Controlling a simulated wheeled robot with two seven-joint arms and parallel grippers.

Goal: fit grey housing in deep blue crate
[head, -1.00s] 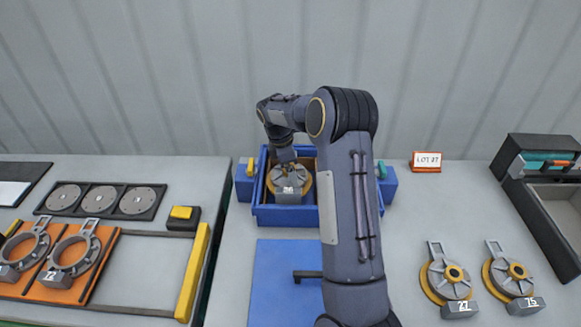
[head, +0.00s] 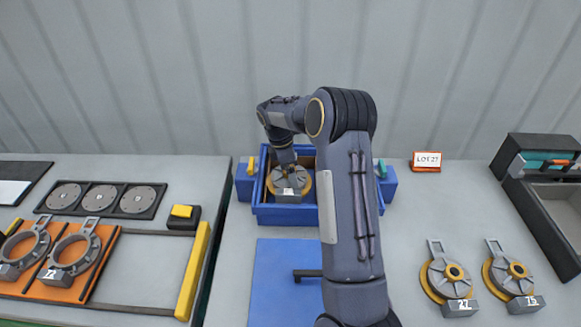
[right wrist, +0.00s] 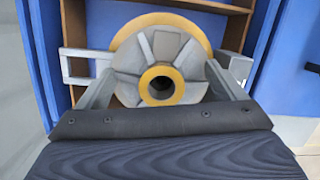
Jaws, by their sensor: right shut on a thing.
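The grey housing (head: 290,181) has a yellow rim and a white label on its front block. It is inside the deep blue crate (head: 287,215), in the left part. My right gripper (head: 288,167) reaches down over the crate and is shut on the housing. In the right wrist view the housing (right wrist: 163,52) shows its ribbed face and yellow hub ring between the two fingers. Brown inner walls of the crate (right wrist: 75,25) show beside it. Whether the housing rests on the crate floor is hidden. My left gripper is not in view.
A blue panel (head: 275,280) lies before the crate. An open dark-rimmed bin (head: 540,185) is at far right. The left table holds orange boards with rings (head: 70,255).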

